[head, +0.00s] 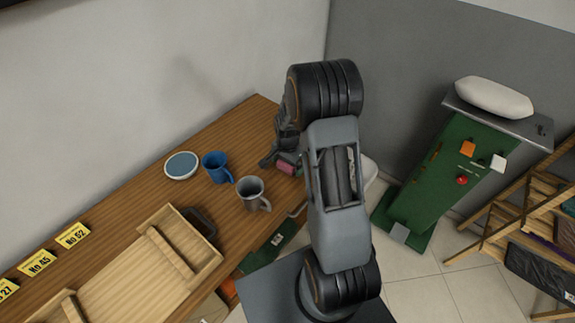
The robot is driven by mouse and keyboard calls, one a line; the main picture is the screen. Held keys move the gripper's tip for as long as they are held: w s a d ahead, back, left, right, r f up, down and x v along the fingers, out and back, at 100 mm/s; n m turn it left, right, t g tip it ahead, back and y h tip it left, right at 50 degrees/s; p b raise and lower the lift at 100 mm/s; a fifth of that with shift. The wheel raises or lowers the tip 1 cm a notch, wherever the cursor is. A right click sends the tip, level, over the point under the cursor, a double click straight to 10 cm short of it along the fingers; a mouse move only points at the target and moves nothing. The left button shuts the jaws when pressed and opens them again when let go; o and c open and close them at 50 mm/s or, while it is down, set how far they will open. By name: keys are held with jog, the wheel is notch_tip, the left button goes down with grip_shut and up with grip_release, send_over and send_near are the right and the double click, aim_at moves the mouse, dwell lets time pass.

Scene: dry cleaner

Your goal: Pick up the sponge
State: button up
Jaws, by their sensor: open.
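A small pink block (287,163), which looks like the sponge, lies near the far right end of the wooden counter (228,148). My gripper (277,160) is open, low over that end of the counter, right at the pink block. A dark finger shows just left of the block. My arm and gripper hide part of the block and the other finger, so I cannot tell whether the block is between the fingers or touching them.
A grey mug (250,191), a blue mug (215,168) and a blue-white bowl (181,165) stand left of my gripper. A wooden tray (195,239) and yellow number tags (72,235) are nearer. A green pressing machine (440,172) stands right, beside wooden racks (520,205).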

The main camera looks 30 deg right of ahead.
jog(key=c, duration=0.9)
jog(key=shift+r, duration=0.15)
jog(key=shift+r, duration=0.25)
notch_tip(320, 180, up, 2)
jog(key=shift+w+r+b, duration=0.1)
jog(key=shift+r+b, duration=0.05)
jog(key=shift+b, duration=0.55)
jog(key=shift+s+d+r+b, duration=0.35)
jog(key=shift+s+d+r, duration=0.45)
jog(key=shift+s+r, duration=1.15)
jog(key=shift+s+d+r+b, duration=0.35)
jog(key=shift+s+d+r, duration=0.75)
jog(key=shift+s, duration=1.4)
jog(key=shift+s+d+r+b, duration=0.35)
jog(key=shift+s+d+r, duration=0.15)
jog(key=shift+s+r, duration=1.6)
jog(key=shift+s+f, duration=0.15)
